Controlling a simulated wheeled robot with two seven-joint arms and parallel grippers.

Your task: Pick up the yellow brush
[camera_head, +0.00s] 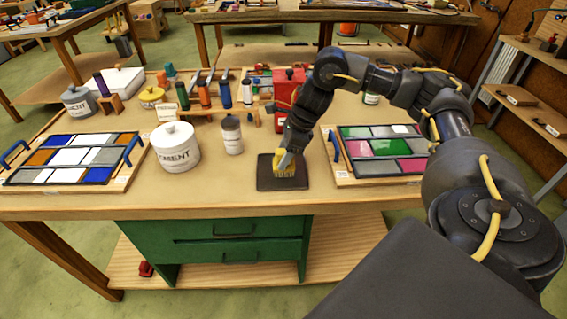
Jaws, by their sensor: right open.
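The yellow brush (285,169) stands on a dark square pad (282,184) near the front edge of the workbench, right of its middle. My right gripper (287,156) points down at the top of the brush. Its jaws are open and at the brush, and they partly hide it. Whether the fingers touch the brush cannot be told. My left gripper is not in view.
A white cement jar (175,148) and a smaller grey-lidded jar (231,136) stand left of the pad. Leaded glass panels lie on the left (70,157) and right (378,147). A red can (287,90) stands behind my right gripper. Bare bench surrounds the pad.

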